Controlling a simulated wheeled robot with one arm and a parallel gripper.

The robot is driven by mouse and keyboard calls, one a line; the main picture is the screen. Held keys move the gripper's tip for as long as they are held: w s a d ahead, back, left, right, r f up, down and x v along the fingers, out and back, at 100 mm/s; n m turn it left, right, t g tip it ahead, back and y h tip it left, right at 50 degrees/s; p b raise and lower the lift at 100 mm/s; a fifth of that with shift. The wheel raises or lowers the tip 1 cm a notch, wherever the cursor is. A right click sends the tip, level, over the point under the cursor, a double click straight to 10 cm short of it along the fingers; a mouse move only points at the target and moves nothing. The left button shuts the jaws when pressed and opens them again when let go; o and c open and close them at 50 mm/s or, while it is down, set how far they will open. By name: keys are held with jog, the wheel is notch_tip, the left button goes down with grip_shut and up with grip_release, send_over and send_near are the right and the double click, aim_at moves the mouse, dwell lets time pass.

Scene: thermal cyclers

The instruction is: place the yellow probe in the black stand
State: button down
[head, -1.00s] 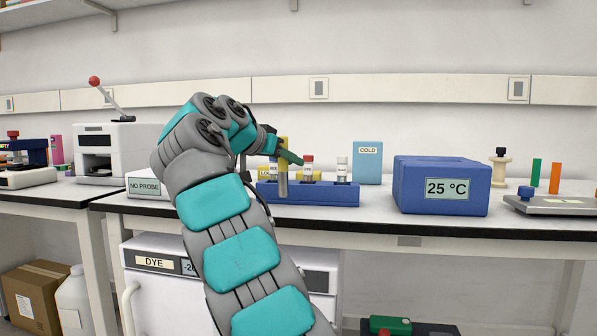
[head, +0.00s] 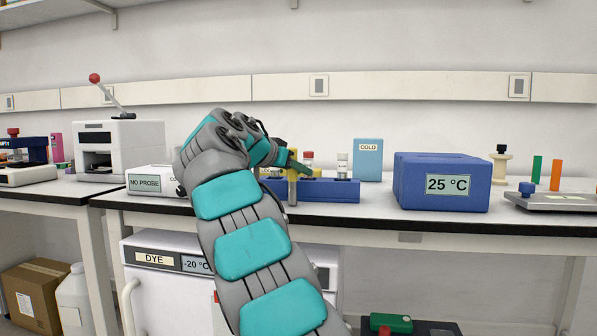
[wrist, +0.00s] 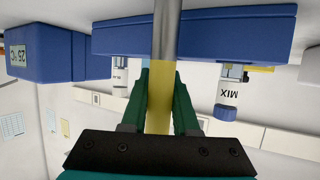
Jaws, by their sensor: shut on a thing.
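My gripper (head: 294,164) is shut on the yellow probe (head: 292,184), which is upright in front of the blue rack (head: 325,190) in the head view. In the wrist view the green fingertips (wrist: 160,95) are on either side of the probe's yellow part (wrist: 160,121). Its grey metal rod (wrist: 166,30) extends to the top edge, and its end is out of that view. The wrist view appears upside down. I cannot make out a black stand in either view.
The blue rack holds capped vials, one labelled MIX (wrist: 229,94). A blue 25 °C block (head: 440,182) stands to the right, with a COLD box (head: 368,162) behind. A NO PROBE unit (head: 150,180) is left of the arm. Bench is clear between rack and block.

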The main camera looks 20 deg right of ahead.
jog(key=shift+f, duration=0.15)
jog(key=c, duration=0.7)
grip_release()
jog(key=shift+r, duration=0.3)
jog(key=v, duration=1.2)
jog(key=shift+f+p, duration=0.15)
jog(key=shift+p, duration=0.2)
